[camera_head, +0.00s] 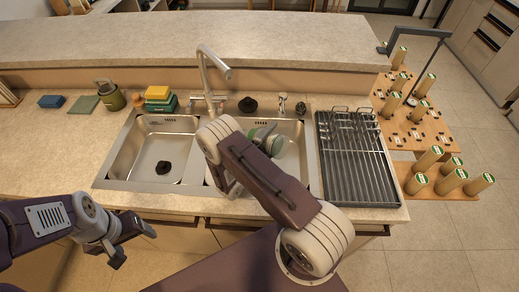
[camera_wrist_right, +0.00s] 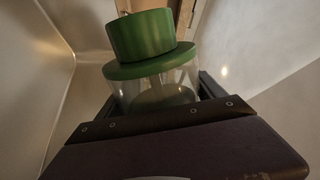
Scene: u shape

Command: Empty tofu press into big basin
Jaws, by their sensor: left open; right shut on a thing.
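The tofu press (camera_head: 277,147), a clear container with green parts, is in or over the right sink basin (camera_head: 311,165), partly hidden behind my right arm. In the right wrist view the tofu press (camera_wrist_right: 150,70) shows a thick green top, a green rim and a clear body. My right gripper (camera_wrist_right: 155,102) is shut on its clear body. I cannot see any tofu or liquid clearly inside it. The left basin (camera_head: 148,150) holds only a dark drain piece. My left gripper (camera_head: 131,242) is open and empty in front of the counter's front edge, at the lower left.
A curved faucet (camera_head: 213,65) stands behind the basins. A black dish rack (camera_head: 355,160) lies right of the sink. Sponges (camera_head: 158,97), a green canister (camera_head: 110,95) and cloths (camera_head: 84,104) stand left of the faucet. A wooden rack with several green-topped cylinders (camera_head: 451,180) is at the right.

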